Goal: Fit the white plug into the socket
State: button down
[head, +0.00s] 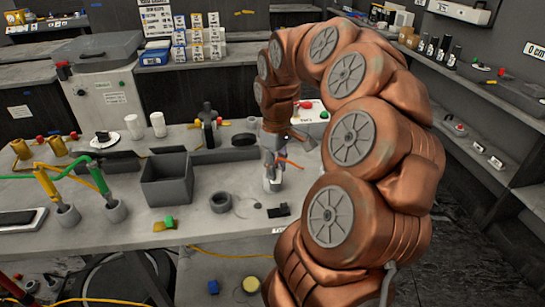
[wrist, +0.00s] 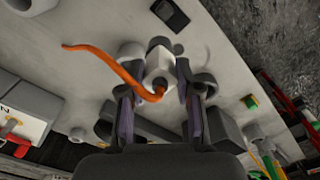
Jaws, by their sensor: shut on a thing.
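The white plug (wrist: 157,68) is between my gripper's fingertips (wrist: 158,82) in the wrist view, with an orange cable (wrist: 105,62) curving off to the left. In the head view my gripper (head: 271,163) points down over the grey bench, and a small white piece (head: 272,184) shows below it, close to the bench top. The gripper is shut on the plug. A grey round shape (wrist: 131,50) shows just beside the plug in the wrist view. I cannot tell whether it is the socket. The plug's far end is hidden.
A grey open bin (head: 166,180) and a grey ring (head: 221,203) stand left of the gripper. A small black item (head: 278,211) lies in front. A white box (head: 311,111) with red and green parts is behind.

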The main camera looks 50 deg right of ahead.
jog(key=shift+w+d+f+p, duration=0.55)
jog(key=shift+w+d+f, duration=0.2)
jog(key=shift+w, duration=0.2)
jog(key=shift+w+d+f+p, duration=0.65)
jog(key=shift+w+d, duration=0.2)
jog(key=shift+w, duration=0.1)
jog(key=shift+w+d+f+p, duration=0.5)
jog(key=shift+w+d+f, duration=0.25)
jog(key=shift+w, duration=0.2)
jog(key=shift+f, duration=0.15)
jog(key=c, duration=0.8)
grip_release()
notch_tip(320, 180, up, 12)
jog(key=b, duration=0.2)
jog(key=shift+r+b, duration=0.2)
jog(key=shift+b, duration=0.1)
